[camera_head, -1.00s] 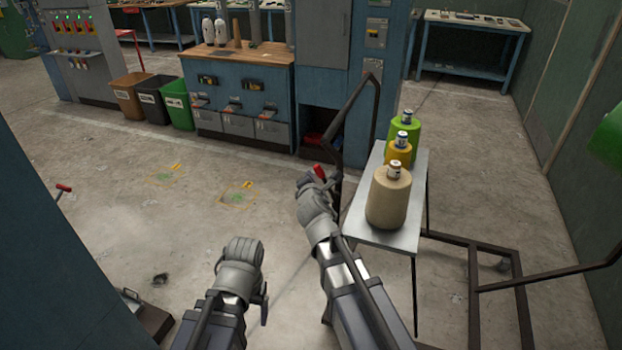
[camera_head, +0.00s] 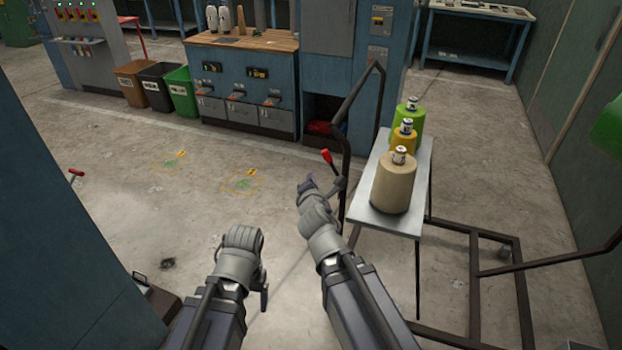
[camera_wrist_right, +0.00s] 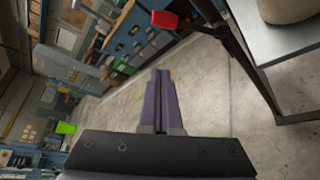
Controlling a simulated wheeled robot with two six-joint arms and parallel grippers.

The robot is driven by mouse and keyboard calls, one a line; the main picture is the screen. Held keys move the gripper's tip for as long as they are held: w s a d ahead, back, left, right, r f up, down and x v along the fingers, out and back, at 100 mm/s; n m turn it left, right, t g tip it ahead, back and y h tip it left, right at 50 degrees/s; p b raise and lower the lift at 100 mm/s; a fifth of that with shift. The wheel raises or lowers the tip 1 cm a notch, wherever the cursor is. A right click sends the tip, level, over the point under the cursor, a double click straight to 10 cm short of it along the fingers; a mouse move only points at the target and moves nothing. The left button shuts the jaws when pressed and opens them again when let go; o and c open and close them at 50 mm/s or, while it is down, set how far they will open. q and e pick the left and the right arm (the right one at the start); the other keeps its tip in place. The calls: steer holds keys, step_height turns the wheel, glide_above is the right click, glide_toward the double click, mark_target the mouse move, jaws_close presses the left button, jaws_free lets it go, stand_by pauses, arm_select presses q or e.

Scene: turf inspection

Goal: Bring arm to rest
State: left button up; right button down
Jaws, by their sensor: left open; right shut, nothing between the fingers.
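My right arm reaches up the middle of the head view. Its gripper (camera_head: 308,185) is just below and left of a red-tipped lever (camera_head: 328,158), apart from it. In the right wrist view my right gripper's fingers (camera_wrist_right: 160,75) are pressed together with nothing between them. The red tip (camera_wrist_right: 165,18) shows above them, clear of the fingers. My left arm ends low at the left of centre, its gripper (camera_head: 243,240) over the floor and away from objects. The left gripper is open, but its fingers are mostly hidden behind the wrist.
A dark tubular frame (camera_head: 350,95) and a metal shelf (camera_head: 425,190) with green, yellow and beige spools (camera_head: 393,185) stand right of my right arm. A blue cabinet (camera_head: 60,220) is close on the left. Bins and a workbench (camera_head: 245,85) are further back. Floor ahead is clear.

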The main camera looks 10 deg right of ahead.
steer(key=s+a+f+m+g+p, duration=0.2)
steer(key=s+m+g+p, duration=0.1)
steer(key=s+m+g, duration=0.2)
steer(key=s+a+f+m+g+p, duration=0.2)
steer(key=s+m+g, duration=0.3)
steer(key=s, duration=0.5)
steer(key=s+a+f+m+g+y+p, duration=0.1)
steer(key=s+a+f+m+g+p, duration=0.2)
steer(key=s+m, duration=0.5)
steer(key=shift+s+a+m+g+p, duration=0.25)
steer(key=shift+a+m+g, duration=0.35)
steer(key=shift+g, duration=0.3)
